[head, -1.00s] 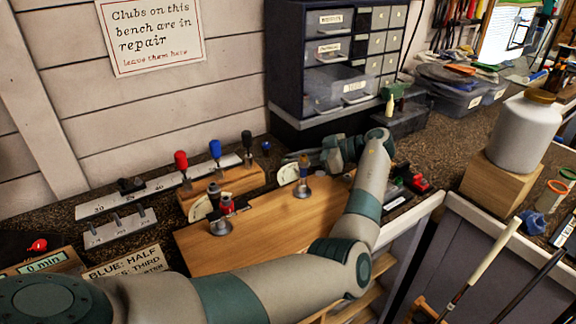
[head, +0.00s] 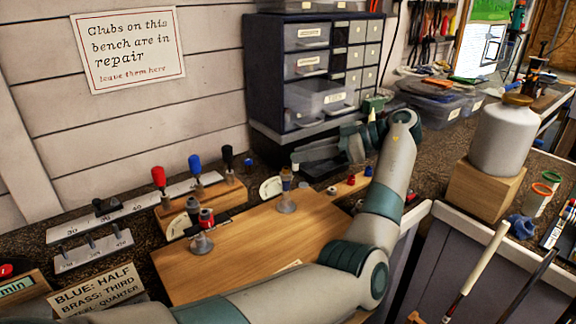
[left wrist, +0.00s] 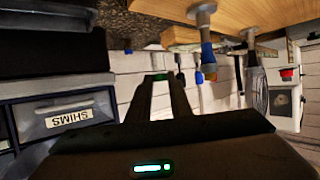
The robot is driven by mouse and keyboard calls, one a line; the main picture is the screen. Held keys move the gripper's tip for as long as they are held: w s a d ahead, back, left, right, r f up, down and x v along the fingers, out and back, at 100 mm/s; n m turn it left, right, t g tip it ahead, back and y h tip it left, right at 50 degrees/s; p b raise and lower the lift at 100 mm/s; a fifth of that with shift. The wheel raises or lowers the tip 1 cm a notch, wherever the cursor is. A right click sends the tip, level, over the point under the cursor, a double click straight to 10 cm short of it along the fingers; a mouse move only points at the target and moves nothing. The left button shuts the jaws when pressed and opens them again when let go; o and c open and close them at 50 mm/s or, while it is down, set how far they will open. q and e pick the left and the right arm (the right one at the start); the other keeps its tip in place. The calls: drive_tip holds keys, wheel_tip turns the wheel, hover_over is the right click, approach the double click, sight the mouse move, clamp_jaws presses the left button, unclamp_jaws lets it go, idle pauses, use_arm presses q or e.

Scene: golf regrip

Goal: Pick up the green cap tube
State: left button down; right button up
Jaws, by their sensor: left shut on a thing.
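My left gripper (head: 304,156) reaches in over the back of the bench, pointing left, above a small wooden strip (head: 350,187) with small red and blue caps on it. In the head view the held thing is too small to make out. My right gripper is not in view.
A wooden board (head: 250,250) with two clamp posts lies below my arm. A drawer cabinet (head: 315,70) stands behind the gripper. Red, blue and black handled tools stand in a wooden block (head: 205,203) at left. A white jar (head: 502,138) stands on a wooden block at right.

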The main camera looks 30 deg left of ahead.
use_arm(q)
drive_tip(key=shift+d+r+b, duration=0.15)
drive_tip(key=shift+d+r, duration=0.35)
drive_tip(key=shift+d, duration=0.35)
drive_tip(key=shift+d+r+b, duration=0.15)
drive_tip(key=shift+d+r, duration=0.35)
drive_tip(key=shift+d, duration=0.35)
